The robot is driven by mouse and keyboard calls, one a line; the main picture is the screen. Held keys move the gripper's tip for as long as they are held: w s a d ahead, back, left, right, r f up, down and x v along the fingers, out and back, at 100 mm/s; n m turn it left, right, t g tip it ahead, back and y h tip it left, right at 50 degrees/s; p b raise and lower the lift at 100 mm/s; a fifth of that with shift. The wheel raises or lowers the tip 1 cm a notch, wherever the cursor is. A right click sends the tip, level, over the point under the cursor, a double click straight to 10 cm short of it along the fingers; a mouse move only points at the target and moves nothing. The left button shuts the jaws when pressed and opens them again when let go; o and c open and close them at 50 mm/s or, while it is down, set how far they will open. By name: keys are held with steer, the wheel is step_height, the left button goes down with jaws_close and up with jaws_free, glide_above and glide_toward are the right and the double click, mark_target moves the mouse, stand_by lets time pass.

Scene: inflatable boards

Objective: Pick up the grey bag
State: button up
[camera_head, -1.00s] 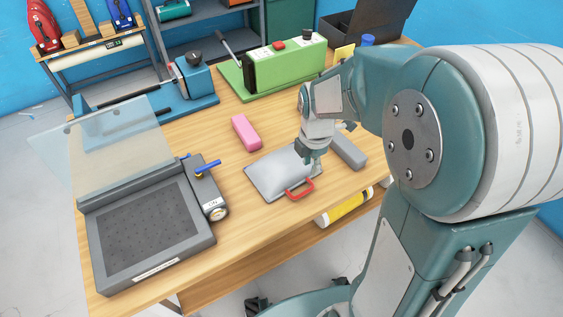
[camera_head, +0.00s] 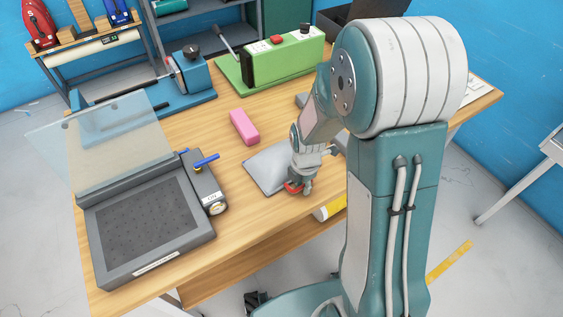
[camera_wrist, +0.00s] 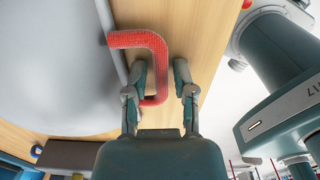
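The grey bag (camera_head: 266,168) lies flat on the wooden table, partly hidden behind my arm. It fills the left of the wrist view (camera_wrist: 50,70). Its red handle (camera_wrist: 154,52) sticks out from the bag's edge. My gripper (camera_wrist: 160,66) is open, with one finger inside the handle loop and the other outside it. The handle's outer bar lies between the fingers, with a gap to the outer finger. In the head view my gripper (camera_head: 297,183) is low at the bag's front right, over the handle (camera_head: 293,188).
A pink block (camera_head: 243,127) lies behind the bag. A grey vacuum device (camera_head: 150,232) with a clear raised lid stands at left. Green (camera_head: 272,62) and blue (camera_head: 190,77) machines stand at the back. The table's front edge is close to the handle.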

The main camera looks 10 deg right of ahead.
jaws_close()
steer(key=shift+r, duration=0.1)
